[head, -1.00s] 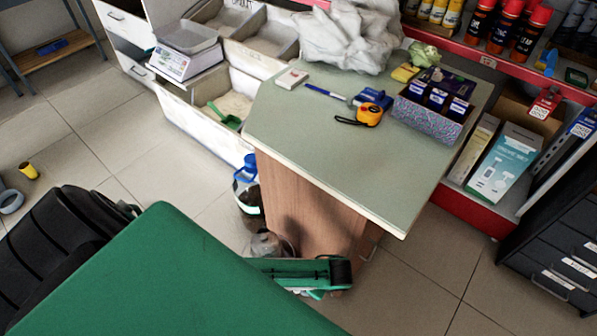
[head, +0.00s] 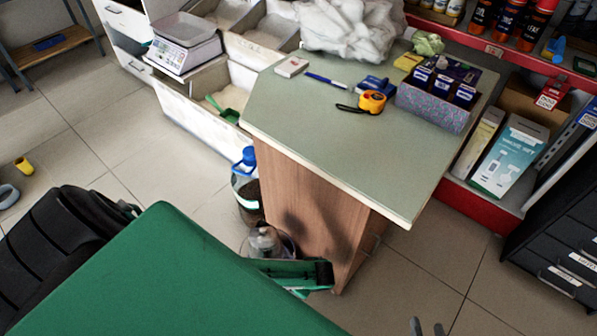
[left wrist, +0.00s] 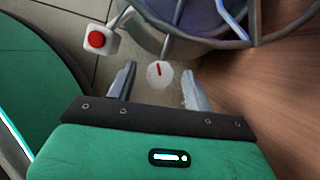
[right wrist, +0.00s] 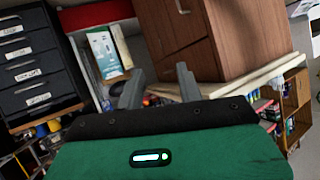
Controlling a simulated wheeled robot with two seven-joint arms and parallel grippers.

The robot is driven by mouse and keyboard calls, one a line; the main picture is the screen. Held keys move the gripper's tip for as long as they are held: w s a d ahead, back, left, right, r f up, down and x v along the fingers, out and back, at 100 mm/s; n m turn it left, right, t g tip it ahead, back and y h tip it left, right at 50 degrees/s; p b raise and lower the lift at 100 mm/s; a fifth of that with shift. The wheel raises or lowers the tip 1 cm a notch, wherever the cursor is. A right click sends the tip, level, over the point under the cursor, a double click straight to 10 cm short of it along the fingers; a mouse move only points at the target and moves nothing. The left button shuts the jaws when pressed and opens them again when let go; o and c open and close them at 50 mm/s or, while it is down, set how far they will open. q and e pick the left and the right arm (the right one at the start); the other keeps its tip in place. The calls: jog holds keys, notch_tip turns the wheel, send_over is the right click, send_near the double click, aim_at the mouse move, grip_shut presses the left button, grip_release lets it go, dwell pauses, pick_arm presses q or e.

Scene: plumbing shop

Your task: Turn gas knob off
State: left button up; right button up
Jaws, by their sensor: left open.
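In the left wrist view, a small white round knob (left wrist: 160,74) with a red mark shows below a round metal frame (left wrist: 185,38). My left gripper (left wrist: 158,72) is open, with one finger on each side of the knob in the picture. I cannot tell whether the fingers touch it. In the head view, my left gripper (head: 318,275) is low beside the counter, partly hidden by my green arm; the knob cannot be made out there. My right gripper (right wrist: 158,75) is open and empty; its fingertips also show at the bottom of the head view (head: 428,327).
A white box with a red button (left wrist: 96,39) is left of the knob. The wooden counter (head: 320,215) stands close to the left gripper. A blue-capped bottle (head: 246,185) is on the floor beside it. Black drawers (head: 560,245) stand at the right.

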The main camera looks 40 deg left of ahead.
pick_arm(q)
jog(key=shift+f, duration=0.1)
jog(key=c, duration=1)
jog(key=shift+o, duration=0.2)
